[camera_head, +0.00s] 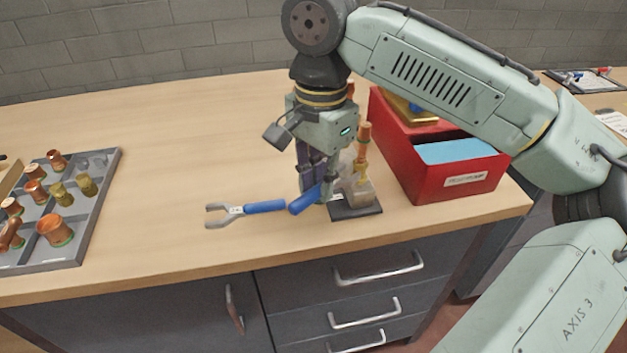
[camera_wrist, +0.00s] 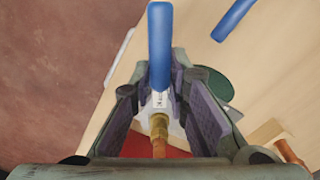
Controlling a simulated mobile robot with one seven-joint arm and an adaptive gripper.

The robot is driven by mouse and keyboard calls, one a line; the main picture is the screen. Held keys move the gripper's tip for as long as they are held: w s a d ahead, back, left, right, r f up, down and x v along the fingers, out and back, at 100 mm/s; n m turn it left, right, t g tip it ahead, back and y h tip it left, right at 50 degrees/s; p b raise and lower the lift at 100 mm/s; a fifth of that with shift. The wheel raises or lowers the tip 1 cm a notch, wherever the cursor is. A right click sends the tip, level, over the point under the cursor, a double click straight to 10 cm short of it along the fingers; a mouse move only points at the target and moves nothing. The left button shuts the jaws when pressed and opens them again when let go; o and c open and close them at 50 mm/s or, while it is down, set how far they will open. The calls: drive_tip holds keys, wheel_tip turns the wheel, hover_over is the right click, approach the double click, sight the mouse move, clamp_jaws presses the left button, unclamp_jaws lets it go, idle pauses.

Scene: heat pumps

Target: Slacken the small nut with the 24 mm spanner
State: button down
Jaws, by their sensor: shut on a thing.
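My gripper (camera_head: 318,190) is shut on a spanner with a blue handle (camera_head: 304,201), low over the bench. In the wrist view the handle (camera_wrist: 160,45) sticks out past my gripper (camera_wrist: 160,80), and a white label sits between the fingers; its marking is too small to read. A brass nut (camera_wrist: 159,128) on a copper pipe shows below the label. In the head view the brass and copper fitting (camera_head: 361,172) stands on a block on a dark base plate (camera_head: 358,208). The spanner's jaws are hidden, so I cannot tell whether they touch a nut.
A second blue-handled spanner (camera_head: 245,210) lies on the bench left of my gripper. A red box (camera_head: 425,160) with a blue item stands close behind and right of the fitting. A grey tray (camera_head: 98,205) of copper and brass fittings lies far left.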

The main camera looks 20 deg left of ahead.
drive_tip(key=shift+w+d, duration=0.25)
drive_tip(key=shift+w, duration=0.25)
drive_tip(key=shift+s+p, duration=0.15)
drive_tip(key=shift+p, duration=0.45)
idle(0.5)
drive_tip(key=shift+w, duration=0.2)
drive_tip(key=shift+w+d+p, duration=0.2)
drive_tip(key=shift+w+p, duration=0.15)
drive_tip(key=shift+w+d+r, duration=0.1)
drive_tip(key=shift+w+d, duration=0.1)
drive_tip(key=shift+w, duration=0.25)
idle(0.3)
drive_tip(key=shift+w+d+p, duration=0.1)
drive_tip(key=shift+w+p, duration=0.1)
drive_tip(key=shift+p, duration=0.15)
